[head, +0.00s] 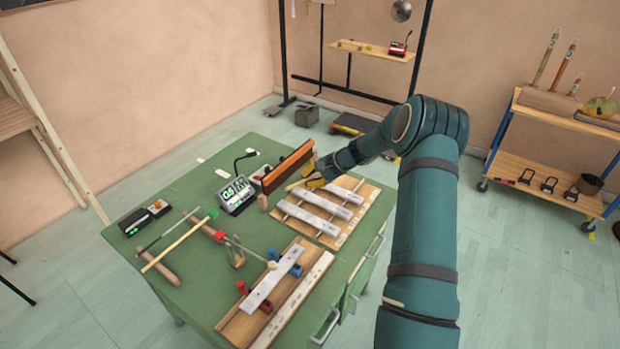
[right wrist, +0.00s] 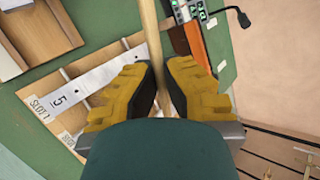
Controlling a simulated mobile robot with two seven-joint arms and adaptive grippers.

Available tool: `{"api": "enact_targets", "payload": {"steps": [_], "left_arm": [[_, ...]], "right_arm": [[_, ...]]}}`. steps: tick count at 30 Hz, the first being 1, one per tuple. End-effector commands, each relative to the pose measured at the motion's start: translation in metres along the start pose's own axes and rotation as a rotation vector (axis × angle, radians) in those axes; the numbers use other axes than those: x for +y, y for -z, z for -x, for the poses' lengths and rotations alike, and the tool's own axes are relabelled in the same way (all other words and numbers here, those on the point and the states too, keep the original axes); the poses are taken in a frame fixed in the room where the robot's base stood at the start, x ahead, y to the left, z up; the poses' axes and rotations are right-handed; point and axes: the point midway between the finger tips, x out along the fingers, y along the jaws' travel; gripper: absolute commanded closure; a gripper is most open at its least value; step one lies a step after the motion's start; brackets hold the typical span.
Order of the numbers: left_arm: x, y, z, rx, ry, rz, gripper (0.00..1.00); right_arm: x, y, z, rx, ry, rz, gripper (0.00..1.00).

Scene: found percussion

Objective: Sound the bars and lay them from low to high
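My right gripper (head: 312,183) has yellow fingers and is over the far side of the slotted wooden rack (head: 358,217). In the right wrist view its fingers (right wrist: 160,92) are closed around a pale wooden stick (right wrist: 150,35); the stick's far end is out of that view. Grey metal bars (head: 325,203) lie side by side on the rack. In the right wrist view, one bar marked 5 (right wrist: 95,78) lies by a label reading SLOT 1 (right wrist: 42,108). Another grey bar (head: 272,288) rests on a wooden stand with red and blue parts. My left gripper is not in view.
A meter with a lit green display (head: 237,195) stands near a long orange-brown board (head: 287,166). A ball-headed mallet (head: 250,252) lies over a small wooden support. Sticks (head: 178,244) lie at the left on the green table (head: 200,285). A wheeled cart (head: 550,180) stands at right.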

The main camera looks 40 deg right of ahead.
Motion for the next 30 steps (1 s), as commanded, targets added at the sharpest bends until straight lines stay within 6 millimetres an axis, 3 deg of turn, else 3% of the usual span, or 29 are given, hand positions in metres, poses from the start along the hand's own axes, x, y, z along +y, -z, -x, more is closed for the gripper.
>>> {"api": "enact_targets", "payload": {"steps": [5,14,24,30], "left_arm": [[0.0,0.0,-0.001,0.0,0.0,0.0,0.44],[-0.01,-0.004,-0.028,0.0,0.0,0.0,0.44],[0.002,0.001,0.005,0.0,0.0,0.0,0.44],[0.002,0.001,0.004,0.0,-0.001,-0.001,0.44]], "right_arm": [[0.001,0.002,-0.001,-0.004,0.0,-0.004,1.0],[0.038,0.041,-0.038,-0.139,-0.004,-0.143,1.0],[-0.008,0.014,0.007,-0.132,-0.002,-0.134,1.0],[-0.01,0.013,0.009,-0.134,-0.004,-0.137,1.0]]}}
